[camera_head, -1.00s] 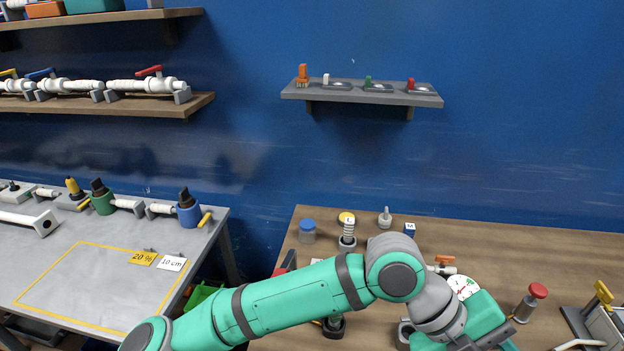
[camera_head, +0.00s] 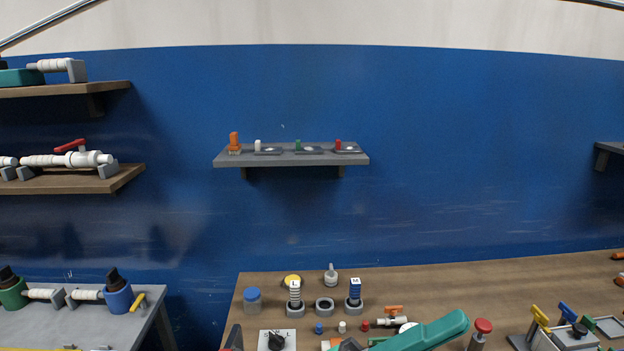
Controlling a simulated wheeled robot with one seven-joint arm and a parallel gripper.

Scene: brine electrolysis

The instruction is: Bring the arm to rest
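A green part of my arm (camera_head: 432,331) shows at the bottom edge, low over the front of the wooden table (camera_head: 520,285). The rest of the arm is below the picture. My gripper is not in view, so its opening and whatever it may hold are hidden.
A grey shelf (camera_head: 290,160) hangs above. The wall between shelf and table is clear.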

